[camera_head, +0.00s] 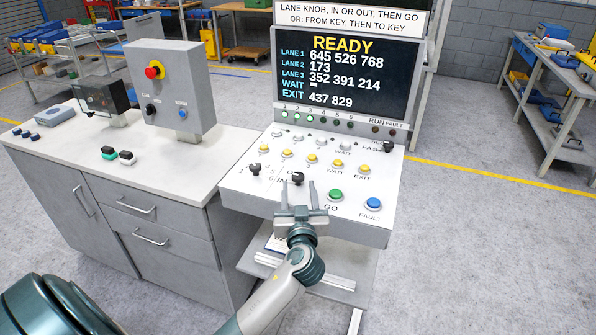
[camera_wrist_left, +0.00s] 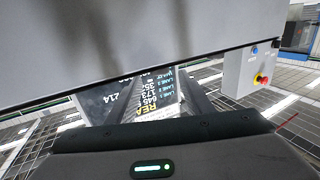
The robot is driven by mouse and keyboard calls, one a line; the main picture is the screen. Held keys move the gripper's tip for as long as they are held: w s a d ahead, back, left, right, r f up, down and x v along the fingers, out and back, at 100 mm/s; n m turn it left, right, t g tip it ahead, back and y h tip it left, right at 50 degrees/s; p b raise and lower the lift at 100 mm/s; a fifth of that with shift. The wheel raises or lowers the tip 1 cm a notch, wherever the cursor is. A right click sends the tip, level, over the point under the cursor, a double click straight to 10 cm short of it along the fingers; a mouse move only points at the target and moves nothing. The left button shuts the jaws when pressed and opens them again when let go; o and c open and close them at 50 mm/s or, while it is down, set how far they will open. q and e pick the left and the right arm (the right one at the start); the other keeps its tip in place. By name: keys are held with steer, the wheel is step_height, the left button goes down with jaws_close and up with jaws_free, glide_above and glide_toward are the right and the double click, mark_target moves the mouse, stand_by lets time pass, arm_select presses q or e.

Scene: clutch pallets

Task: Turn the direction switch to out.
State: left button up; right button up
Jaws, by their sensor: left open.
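The direction switch (camera_head: 298,178) is a small black knob on the sloping white console panel (camera_head: 240,190), with partly covered IN and OUT lettering at its left. Its pointing direction is too small to tell. My left gripper (camera_head: 298,189) is open, its two fingers upright on either side of the switch in the head view. Whether a finger touches the switch cannot be told. The lane knob (camera_head: 255,169) is a similar black knob to the left. The wrist view does not clearly show the switch. My right gripper is not in view.
The green GO button (camera_head: 335,195) and blue FAULT button (camera_head: 373,204) sit right of the gripper. Yellow buttons (camera_head: 312,159) line the panel behind. The screen (camera_head: 329,75) reads READY. A grey box with a red stop button (camera_head: 155,70) stands on the left cabinet.

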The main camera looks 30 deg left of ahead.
mark_target(298, 179)
arm_select(q)
steer(key=p+x, duration=0.1)
steer(key=x, duration=0.4)
steer(key=shift+w+a+r+p, duration=0.1)
steer(key=shift+w+a+p, duration=0.05)
steer(key=shift+p, duration=0.15)
steer(key=shift+w+a, duration=0.3)
steer(key=shift+w, duration=0.1)
steer(key=c, duration=1)
